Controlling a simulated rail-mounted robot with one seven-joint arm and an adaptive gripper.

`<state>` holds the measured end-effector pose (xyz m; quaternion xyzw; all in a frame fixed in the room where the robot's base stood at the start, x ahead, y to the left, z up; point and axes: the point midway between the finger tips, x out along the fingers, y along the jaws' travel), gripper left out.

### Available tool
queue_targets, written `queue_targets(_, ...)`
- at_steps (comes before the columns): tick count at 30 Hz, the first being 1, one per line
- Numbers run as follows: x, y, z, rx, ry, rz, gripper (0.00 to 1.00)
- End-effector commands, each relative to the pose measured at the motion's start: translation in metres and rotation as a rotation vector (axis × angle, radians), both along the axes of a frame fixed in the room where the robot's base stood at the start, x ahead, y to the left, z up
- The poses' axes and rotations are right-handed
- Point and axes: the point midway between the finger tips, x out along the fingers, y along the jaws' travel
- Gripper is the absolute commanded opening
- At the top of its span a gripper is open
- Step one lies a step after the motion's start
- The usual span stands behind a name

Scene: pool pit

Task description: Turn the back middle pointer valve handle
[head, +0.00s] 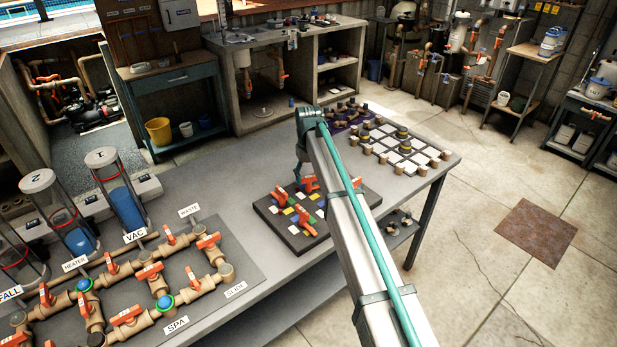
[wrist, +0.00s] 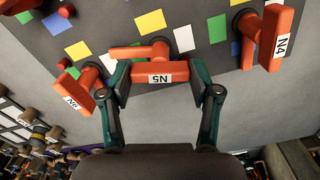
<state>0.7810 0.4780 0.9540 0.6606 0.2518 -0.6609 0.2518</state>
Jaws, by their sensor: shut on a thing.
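The pointer valve handle labelled N5 (wrist: 172,67) is orange and sits between two other orange handles in the wrist view. My gripper (wrist: 157,72) is shut on it, one green finger at each end of its labelled block. Its narrow pointer arm reaches left in that view. The handle N6 (wrist: 82,91) stands to the left and the handle N4 (wrist: 272,38) to the right, both outside my fingers. In the head view my gripper (head: 299,170) is over the dark valve board (head: 268,213); my arm hides part of the board, and finger contact is too small to see.
Coloured squares dot the board around the handles. On the left, a pipe panel (head: 245,262) carries several orange-handled valves. A board with pale tiles (head: 412,150) lies behind to the right. The grey bench (head: 215,180) is bare left of the valve board.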

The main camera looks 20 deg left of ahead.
Motion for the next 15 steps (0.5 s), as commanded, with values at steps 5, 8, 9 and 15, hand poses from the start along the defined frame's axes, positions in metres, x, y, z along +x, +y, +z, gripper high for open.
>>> queue_targets(5, 0.0006, 0.0003, 0.0002, 0.000, -0.001, -0.167, 0.28)
queue_targets(8, 0.0006, 0.0003, 0.0002, 0.000, -0.001, -0.262, 0.28)
queue_targets(9, 0.0006, 0.0003, 0.0002, 0.000, -0.001, -0.300, 0.28)
queue_targets(15, 0.0007, 0.0003, 0.0002, 0.000, -0.001, -0.490, 0.28)
